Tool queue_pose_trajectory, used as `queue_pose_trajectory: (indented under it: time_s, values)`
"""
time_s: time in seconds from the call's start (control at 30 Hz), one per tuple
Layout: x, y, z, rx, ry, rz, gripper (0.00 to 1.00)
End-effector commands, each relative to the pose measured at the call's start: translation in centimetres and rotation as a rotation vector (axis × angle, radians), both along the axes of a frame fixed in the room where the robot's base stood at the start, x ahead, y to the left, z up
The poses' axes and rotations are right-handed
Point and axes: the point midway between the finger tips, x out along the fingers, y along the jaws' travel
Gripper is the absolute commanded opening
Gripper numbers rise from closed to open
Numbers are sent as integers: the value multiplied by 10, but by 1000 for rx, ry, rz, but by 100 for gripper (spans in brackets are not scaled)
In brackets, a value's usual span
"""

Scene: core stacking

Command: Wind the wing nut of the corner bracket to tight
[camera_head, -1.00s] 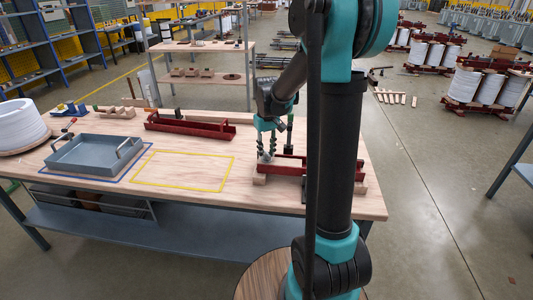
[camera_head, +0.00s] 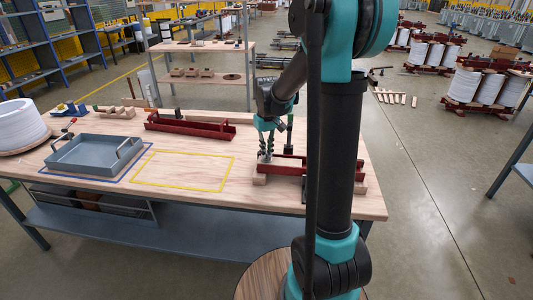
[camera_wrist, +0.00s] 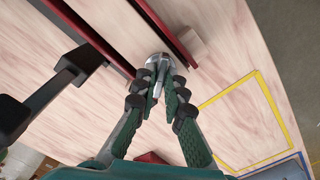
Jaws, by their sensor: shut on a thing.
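My gripper (camera_head: 267,150) points down over the left end of a red bracket frame (camera_head: 291,165) at the right part of the table. In the wrist view the fingertips (camera_wrist: 160,86) are shut on the silver wing nut (camera_wrist: 161,72), one finger on either side. The wing nut sits on a round metal base beside the red rails (camera_wrist: 166,30). The fingers hide part of it. In the head view the wing nut is too small and covered to make out.
A longer red beam (camera_head: 190,125) lies further back on the table. A grey tray (camera_head: 82,156) stands at the left inside a blue outline. The yellow-outlined area (camera_head: 183,186) is empty.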

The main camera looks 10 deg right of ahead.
Motion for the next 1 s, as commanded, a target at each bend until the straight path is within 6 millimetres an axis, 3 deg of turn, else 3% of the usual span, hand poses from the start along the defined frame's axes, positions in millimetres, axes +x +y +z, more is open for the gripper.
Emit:
queue_pose_trajectory:
  time_s: [0.27,0.53,0.77,0.8,1.0]
  values:
    - [0,0,0,0,0,-12,0]
    - [0,0,0,0,0,-226,0]
    - [0,0,0,0,0,-246,0]
    - [0,0,0,0,0,-246,11]
    - [0,0,0,0,0,-245,34]
